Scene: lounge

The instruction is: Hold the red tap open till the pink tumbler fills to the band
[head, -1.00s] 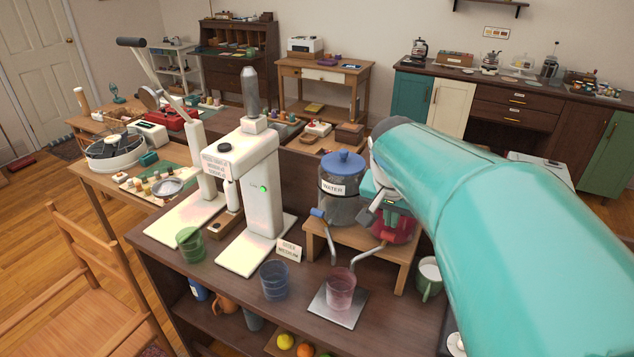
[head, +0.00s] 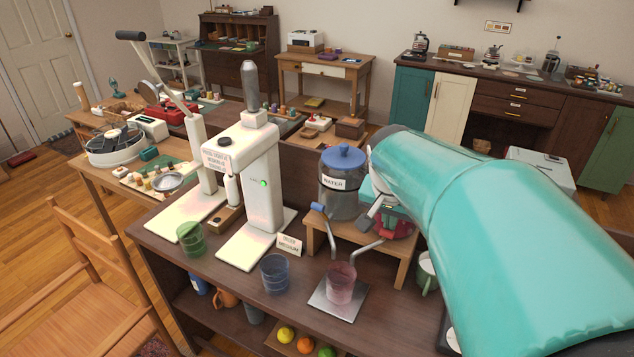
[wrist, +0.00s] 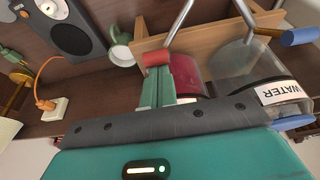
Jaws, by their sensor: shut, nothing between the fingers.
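The pink tumbler (head: 341,285) stands upright on a small metal plate (head: 330,308), below a bent metal spout; I cannot make out its band or level. The red dispenser (head: 398,230) is mostly hidden behind my arm on the wooden stand; its red body (wrist: 190,75) shows in the wrist view. The red tap handle (wrist: 157,58) sits right at the tips of my gripper (wrist: 157,85). My gripper is shut with nothing between its fingers; whether it touches the handle is unclear. It is small and partly hidden in the head view (head: 376,212).
The water jar (head: 343,205) with a blue tap handle (head: 318,207) stands left of the red dispenser on the stand (head: 400,268). A blue tumbler (head: 274,272), a green tumbler (head: 190,238) and a white press (head: 255,190) are to the left. A green mug (head: 427,272) is right.

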